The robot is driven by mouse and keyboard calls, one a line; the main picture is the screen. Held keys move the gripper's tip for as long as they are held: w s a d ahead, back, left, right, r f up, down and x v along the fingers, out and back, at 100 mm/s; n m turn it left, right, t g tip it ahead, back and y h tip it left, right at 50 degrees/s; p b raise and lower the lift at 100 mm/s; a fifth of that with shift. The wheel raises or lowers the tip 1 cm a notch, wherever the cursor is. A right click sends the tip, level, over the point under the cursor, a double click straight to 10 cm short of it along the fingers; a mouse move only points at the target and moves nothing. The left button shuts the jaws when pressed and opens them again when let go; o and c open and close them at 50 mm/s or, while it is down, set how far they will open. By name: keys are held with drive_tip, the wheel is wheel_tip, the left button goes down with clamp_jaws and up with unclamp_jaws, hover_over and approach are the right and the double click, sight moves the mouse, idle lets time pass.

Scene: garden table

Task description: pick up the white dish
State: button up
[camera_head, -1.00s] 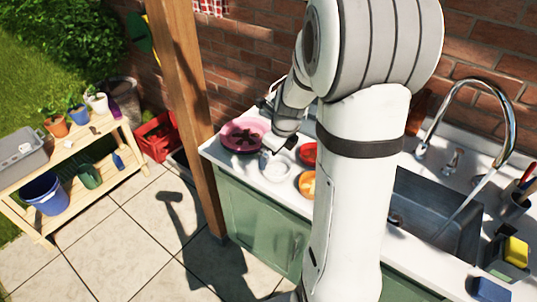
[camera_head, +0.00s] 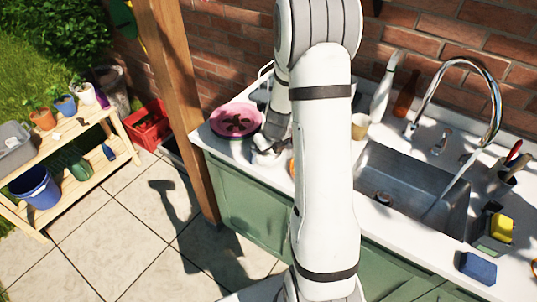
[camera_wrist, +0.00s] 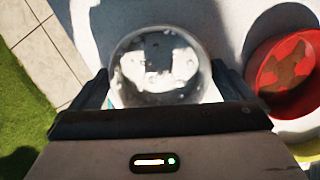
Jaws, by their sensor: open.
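The white dish (camera_wrist: 158,62) is round, pale and glossy in the wrist view. It lies on the white counter, between the two dark fingers of my gripper (camera_wrist: 160,75). My gripper is open, with one finger at each side of the dish; I cannot tell whether either finger touches it. In the head view my gripper (camera_head: 267,148) is low over the counter beside the pink bowl, and it and my arm hide most of the dish.
A pink bowl (camera_head: 236,121) with dark contents stands left of my gripper. A red dish (camera_wrist: 289,76) with brown contents is close on the right in the wrist view, with a yellow rim (camera_wrist: 308,151) below it. A sink (camera_head: 413,185) and a beige cup (camera_head: 360,126) are farther right.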

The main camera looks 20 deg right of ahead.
drive_tip(key=c, duration=0.8)
drive_tip(key=shift+r, duration=0.1)
